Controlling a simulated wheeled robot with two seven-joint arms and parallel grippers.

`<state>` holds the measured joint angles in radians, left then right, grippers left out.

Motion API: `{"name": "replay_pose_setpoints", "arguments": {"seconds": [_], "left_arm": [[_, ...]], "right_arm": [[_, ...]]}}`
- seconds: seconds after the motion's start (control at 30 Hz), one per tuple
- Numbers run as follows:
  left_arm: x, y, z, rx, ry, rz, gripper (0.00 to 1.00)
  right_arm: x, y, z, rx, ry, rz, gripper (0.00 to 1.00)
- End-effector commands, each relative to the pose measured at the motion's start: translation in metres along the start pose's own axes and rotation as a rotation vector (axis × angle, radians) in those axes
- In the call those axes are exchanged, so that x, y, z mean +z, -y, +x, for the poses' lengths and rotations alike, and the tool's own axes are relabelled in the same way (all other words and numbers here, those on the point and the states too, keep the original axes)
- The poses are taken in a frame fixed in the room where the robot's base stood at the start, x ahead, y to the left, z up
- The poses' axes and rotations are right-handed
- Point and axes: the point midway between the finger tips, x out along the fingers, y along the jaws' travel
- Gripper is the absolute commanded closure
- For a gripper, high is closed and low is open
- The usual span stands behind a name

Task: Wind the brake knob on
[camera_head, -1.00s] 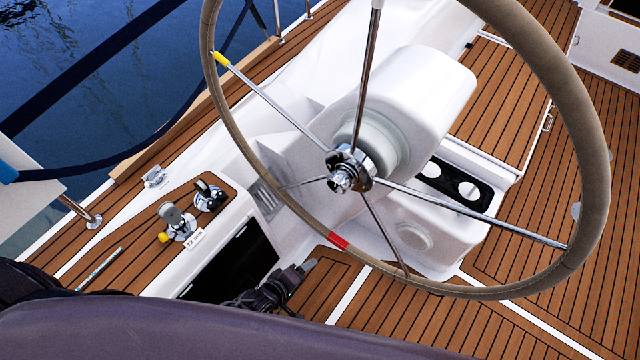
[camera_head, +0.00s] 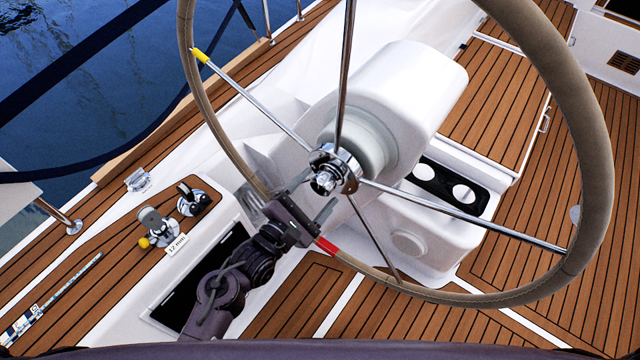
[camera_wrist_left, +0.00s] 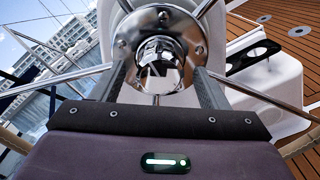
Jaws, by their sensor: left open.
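The chrome brake knob (camera_head: 325,181) sits at the centre of the large steering wheel (camera_head: 588,170), on the hub where the steel spokes meet. My left gripper (camera_head: 322,190) is open just in front of and below the hub. In the left wrist view the knob (camera_wrist_left: 158,60) lies between the two dark fingers, which stand apart on either side of it. I cannot tell whether either finger touches it. The knob's lower part is partly hidden in the head view. My right gripper is not in view.
The wheel rim and its red mark (camera_head: 325,247) pass close to my left gripper. A white pedestal (camera_head: 420,75) stands behind the hub. Levers (camera_head: 155,225) stand on the teak side deck at left. Open teak floor (camera_head: 540,140) lies at right.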

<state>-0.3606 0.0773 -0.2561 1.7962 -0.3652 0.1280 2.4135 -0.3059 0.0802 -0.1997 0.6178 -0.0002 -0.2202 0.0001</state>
Motion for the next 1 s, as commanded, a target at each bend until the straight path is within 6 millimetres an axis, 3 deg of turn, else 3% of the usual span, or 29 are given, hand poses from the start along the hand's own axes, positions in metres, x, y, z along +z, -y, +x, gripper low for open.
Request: {"name": "replay_pose_setpoints", "arguments": {"seconds": [0.2, 0.47, 0.83, 1.0], "left_arm": [[0.0, 0.0, 0.02, 0.0, 0.0, 0.001, 0.32], [-0.001, 0.001, 0.021, -0.001, -0.002, 0.001, 0.32], [-0.001, 0.001, 0.021, -0.001, -0.002, 0.001, 0.77], [-0.001, 0.0, 0.021, -0.001, -0.002, 0.009, 0.76]], "right_arm": [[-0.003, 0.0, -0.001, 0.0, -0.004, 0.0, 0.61], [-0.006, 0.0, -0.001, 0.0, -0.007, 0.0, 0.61], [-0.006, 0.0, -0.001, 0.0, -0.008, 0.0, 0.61], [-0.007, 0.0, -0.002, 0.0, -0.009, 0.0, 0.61]]}}
